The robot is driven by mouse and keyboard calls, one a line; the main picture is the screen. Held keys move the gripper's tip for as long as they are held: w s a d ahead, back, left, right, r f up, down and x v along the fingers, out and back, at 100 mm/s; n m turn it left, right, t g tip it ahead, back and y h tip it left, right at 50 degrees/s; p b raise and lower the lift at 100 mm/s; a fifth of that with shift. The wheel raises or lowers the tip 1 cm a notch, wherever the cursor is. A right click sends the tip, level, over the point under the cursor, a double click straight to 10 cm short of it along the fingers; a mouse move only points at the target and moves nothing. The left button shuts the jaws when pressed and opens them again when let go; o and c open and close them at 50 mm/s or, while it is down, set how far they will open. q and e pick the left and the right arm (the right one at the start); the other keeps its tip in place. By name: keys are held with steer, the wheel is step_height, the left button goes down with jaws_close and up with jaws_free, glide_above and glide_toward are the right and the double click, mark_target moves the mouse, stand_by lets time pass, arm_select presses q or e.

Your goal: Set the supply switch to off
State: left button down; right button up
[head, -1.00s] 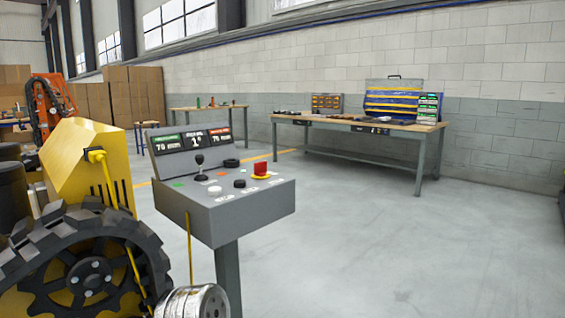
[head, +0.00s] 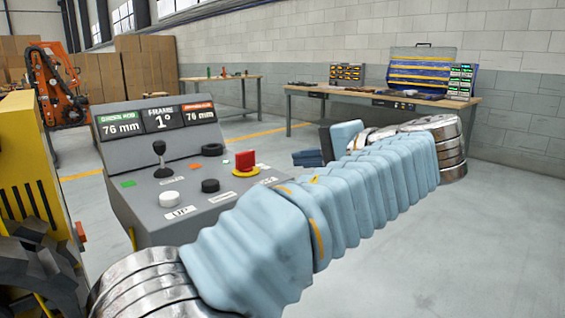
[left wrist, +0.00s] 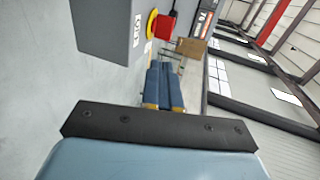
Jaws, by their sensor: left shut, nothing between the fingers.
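A grey control console (head: 135,200) stands at left in the head view. On its right side is a red block-shaped switch handle (head: 246,160) on a round yellow base, probably the supply switch; its label is not readable. My left arm crosses in front and folds back, so my left gripper (head: 297,158) points left towards the console. Its blue fingers are shut and empty, apart from the red handle and to its right. In the left wrist view the shut fingers (left wrist: 163,68) point towards the red handle (left wrist: 167,30) and the console's edge (left wrist: 108,30). My right gripper is not in view.
The console also carries a black joystick (head: 161,158), a white button (head: 168,198), a black button (head: 210,186) and a display panel (head: 158,120). A yellow machine (head: 25,165) stands at left. A workbench (head: 400,97) stands behind, with clear floor at right.

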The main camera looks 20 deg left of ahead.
mark_target(251, 157)
arm_select(q)
steer(key=x, duration=1.3)
steer(key=shift+w+r, duration=0.15)
steer(key=shift+r, duration=0.25)
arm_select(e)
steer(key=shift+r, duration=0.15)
